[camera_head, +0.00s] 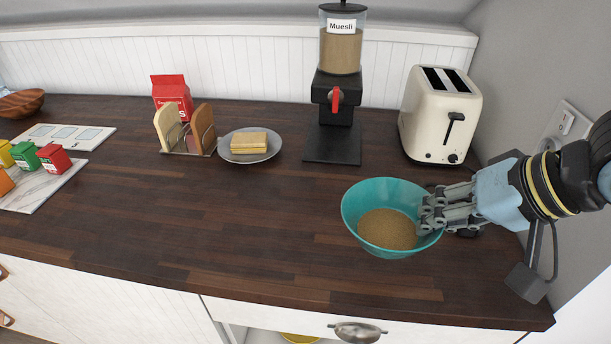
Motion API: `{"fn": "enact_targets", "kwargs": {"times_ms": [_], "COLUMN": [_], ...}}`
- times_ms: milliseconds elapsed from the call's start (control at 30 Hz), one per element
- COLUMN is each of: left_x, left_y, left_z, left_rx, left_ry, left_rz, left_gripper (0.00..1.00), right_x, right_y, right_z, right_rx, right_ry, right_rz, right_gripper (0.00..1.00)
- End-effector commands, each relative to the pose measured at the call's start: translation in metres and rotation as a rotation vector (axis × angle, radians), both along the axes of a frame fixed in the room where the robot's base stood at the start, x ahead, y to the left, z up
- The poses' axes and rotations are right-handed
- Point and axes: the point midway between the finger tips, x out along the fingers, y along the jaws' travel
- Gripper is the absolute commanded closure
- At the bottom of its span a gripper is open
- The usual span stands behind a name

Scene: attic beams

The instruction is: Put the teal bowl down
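The teal bowl (362,217) is at the right of the counter, in front of the muesli dispenser and the toaster. It is roughly level and holds a tan, grainy fill that looks like muesli. My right gripper (428,215) comes in from the right and is shut on the bowl's right rim, with fingers over the wall. The bowl's underside is hidden, so I cannot tell whether it touches the counter (230,230) or hangs just above it. My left gripper is not in view.
The muesli dispenser (335,85) stands behind the bowl, and a cream toaster (435,115) behind right. A plate (233,157) with yellow slices, a rack (190,150) and a red packet (172,92) stand at the back left. Small boxes lie far left. The counter's middle is clear.

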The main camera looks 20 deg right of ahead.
Motion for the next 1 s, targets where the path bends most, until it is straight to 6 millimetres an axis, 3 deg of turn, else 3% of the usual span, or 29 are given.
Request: {"fn": "enact_targets", "kwargs": {"times_ms": [167, 333, 600, 767, 1000], "left_x": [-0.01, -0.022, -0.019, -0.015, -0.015], "left_y": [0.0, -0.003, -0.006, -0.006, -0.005], "left_z": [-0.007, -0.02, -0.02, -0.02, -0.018], "left_rx": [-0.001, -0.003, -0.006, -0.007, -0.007], "left_ry": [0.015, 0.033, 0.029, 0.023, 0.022], "left_rz": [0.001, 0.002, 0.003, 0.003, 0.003], "left_gripper": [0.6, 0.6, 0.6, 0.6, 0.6], "right_x": [0.012, 0.053, 0.107, 0.118, 0.117], "right_y": [-0.001, 0.0, -0.003, -0.003, -0.003], "right_z": [-0.007, -0.031, -0.063, -0.071, -0.105], "right_rx": [0.004, 0.012, 0.004, 0.002, 0.002], "right_ry": [-0.006, -0.009, -0.003, -0.002, -0.001], "right_rz": [-0.008, -0.011, -0.005, -0.003, -0.003], "right_gripper": [1.0, 1.0, 1.0, 1.0, 1.0]}}
